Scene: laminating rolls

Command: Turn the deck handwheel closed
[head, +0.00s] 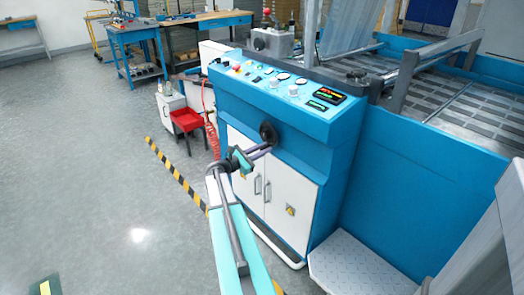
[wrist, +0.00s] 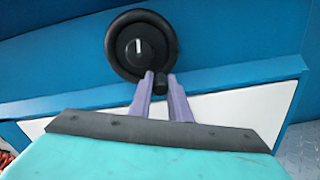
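The deck handwheel is a round black wheel (wrist: 124,28) on the blue front of the machine, with a white pointer mark on its hub. It also shows in the head view (head: 268,132). Its small dark crank knob (wrist: 160,78) sits at the wheel's lower right edge. My gripper (wrist: 160,76) has its two purple fingers on either side of this knob, at the wheel. The knob looks to fill the gap between the fingertips, but I cannot tell whether they press on it. In the head view my gripper (head: 268,149) reaches the wheel's lower edge.
The sloped control panel (head: 285,85) with knobs and displays is above the wheel. White cabinet doors (head: 262,185) are below it. A metal step plate (head: 355,270) lies at the lower right. A red stool (head: 187,121) stands left, beyond striped floor tape (head: 172,172). Open floor lies left.

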